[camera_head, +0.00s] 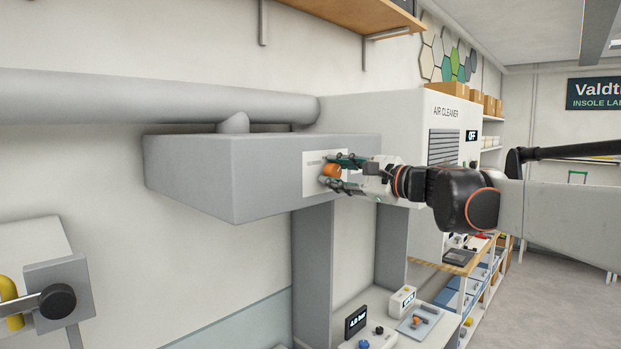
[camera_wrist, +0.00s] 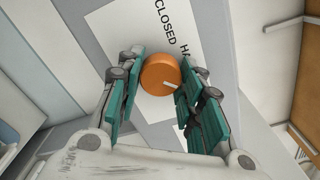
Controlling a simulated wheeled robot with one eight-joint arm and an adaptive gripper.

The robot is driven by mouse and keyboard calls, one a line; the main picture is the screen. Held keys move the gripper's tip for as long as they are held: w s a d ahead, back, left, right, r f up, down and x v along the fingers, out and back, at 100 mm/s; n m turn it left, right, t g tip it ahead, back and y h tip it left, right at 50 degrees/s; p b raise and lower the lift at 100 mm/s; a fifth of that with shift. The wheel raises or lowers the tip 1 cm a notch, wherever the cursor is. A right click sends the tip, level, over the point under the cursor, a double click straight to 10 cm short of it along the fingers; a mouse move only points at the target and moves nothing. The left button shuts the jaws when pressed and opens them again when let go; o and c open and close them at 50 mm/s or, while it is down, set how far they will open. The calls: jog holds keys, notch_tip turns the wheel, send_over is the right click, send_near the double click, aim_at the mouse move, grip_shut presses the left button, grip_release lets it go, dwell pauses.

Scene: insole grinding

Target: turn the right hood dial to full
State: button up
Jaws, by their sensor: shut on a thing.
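The orange hood dial (camera_wrist: 160,75) sits on a white label plate (camera_wrist: 120,30) printed with "CLOSED" and the start of another word. A white pointer line on the dial points towards the right finger in the wrist view. In the head view the dial (camera_head: 330,171) is on the front of the grey hood (camera_head: 250,178). My gripper (camera_wrist: 160,90) is shut on the dial, with a green-padded finger on each side of it. It also shows in the head view (camera_head: 345,173), reaching in from the right. The fingers cover part of the plate's lettering.
A white air cleaner (camera_head: 400,108) with a display reading "OFF" stands behind the hood. A bench (camera_head: 395,335) below holds a small display and several small items. A shelf (camera_head: 365,14) hangs above. A grey pipe (camera_head: 150,97) runs along the wall.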

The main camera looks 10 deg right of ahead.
jog(key=shift+s+f, duration=0.1)
jog(key=o, duration=1.1)
jog(key=shift+c, duration=0.2)
